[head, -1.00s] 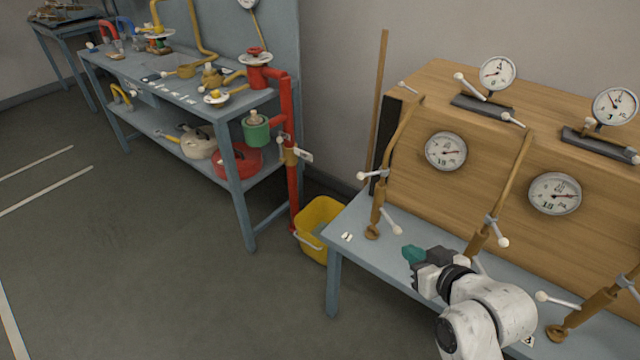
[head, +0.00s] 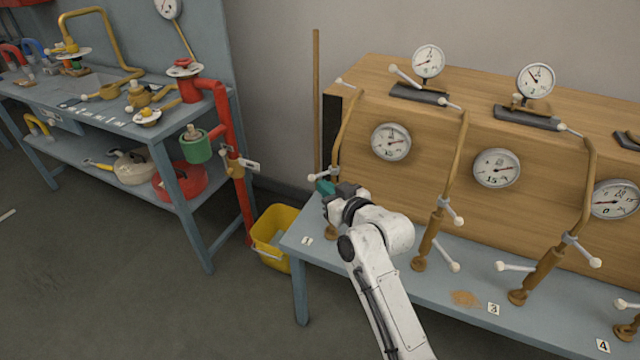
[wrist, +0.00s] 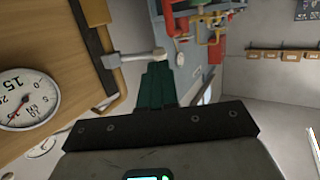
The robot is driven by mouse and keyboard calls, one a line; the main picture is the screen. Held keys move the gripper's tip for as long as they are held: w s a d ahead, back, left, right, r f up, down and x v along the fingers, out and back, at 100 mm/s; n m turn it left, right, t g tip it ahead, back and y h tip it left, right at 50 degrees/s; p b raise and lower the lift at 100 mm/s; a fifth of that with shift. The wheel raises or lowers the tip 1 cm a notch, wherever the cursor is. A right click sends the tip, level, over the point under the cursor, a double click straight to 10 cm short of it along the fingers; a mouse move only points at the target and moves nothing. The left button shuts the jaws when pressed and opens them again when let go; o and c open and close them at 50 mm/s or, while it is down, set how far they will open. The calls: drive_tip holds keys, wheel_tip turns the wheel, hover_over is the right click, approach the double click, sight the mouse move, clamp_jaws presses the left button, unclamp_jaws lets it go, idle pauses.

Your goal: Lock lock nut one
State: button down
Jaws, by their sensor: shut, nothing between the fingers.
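Station one is the brass pipe (head: 346,125) at the left end of the wooden cabinet, above the label "1" (head: 307,241). A white-tipped lever (head: 313,177), apparently that of lock nut one, sticks out left from the pipe. My gripper (head: 324,187) is at this lever, its green fingers shut and empty. In the wrist view a pale lever (wrist: 136,58) crosses just beyond the shut fingertips (wrist: 158,68). I cannot tell whether they touch. My gripper and arm hide the pipe's lower part, including most of the lower fitting.
More brass pipes with white-tipped levers (head: 440,235) stand to the right along the blue bench (head: 395,290). Round gauges (head: 391,142) are on the cabinet (head: 450,115). A yellow bucket (head: 270,235) and a red pipe (head: 228,130) are to the left.

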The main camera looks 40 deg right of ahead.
sight(312, 178)
drive_tip(key=shift+x, duration=1.35)
